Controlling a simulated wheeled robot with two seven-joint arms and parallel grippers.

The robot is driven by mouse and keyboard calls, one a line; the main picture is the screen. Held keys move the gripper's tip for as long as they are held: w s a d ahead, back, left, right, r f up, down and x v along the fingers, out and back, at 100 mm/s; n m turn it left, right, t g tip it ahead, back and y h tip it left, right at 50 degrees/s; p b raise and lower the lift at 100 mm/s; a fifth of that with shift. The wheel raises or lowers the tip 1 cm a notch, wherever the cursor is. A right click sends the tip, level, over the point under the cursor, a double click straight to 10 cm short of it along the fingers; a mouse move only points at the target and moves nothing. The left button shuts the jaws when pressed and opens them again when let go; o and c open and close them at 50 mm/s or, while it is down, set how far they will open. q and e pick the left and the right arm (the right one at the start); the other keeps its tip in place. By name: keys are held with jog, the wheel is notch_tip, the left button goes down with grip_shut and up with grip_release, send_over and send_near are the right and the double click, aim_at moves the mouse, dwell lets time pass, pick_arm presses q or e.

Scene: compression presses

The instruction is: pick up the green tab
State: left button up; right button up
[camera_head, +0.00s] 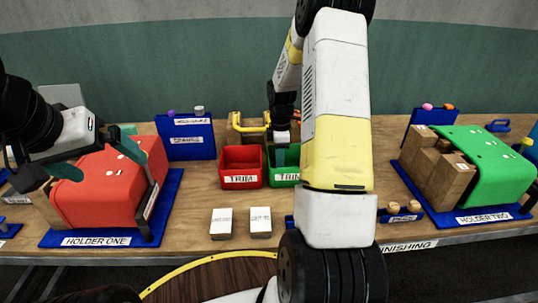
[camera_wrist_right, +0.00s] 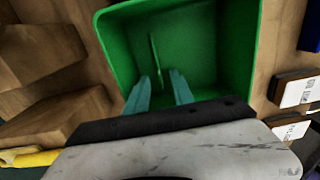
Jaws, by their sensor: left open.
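The green tab (camera_wrist_right: 154,58) is a thin upright strip inside the green trim bin (camera_wrist_right: 228,45) in the right wrist view. My right gripper (camera_wrist_right: 160,76) points into that bin, its teal fingers apart with the lower part of the tab between them; I cannot tell whether they touch it. In the head view my right gripper (camera_head: 281,156) is over the green bin (camera_head: 284,177), which my arm partly hides. I cannot make out the tab there.
A red trim bin (camera_head: 240,168) stands left of the green one. Two white-topped blocks (camera_head: 240,223) lie in front. Brown blocks (camera_head: 437,165) and a green press cover (camera_head: 488,165) stand on holder two at right. A yellow handle (camera_head: 251,127) is behind the bins.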

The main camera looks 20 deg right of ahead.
jog(key=shift+f, duration=0.1)
jog(key=shift+c, duration=0.2)
grip_shut()
notch_tip(320, 180, up, 10)
dwell(0.5)
dwell(0.3)
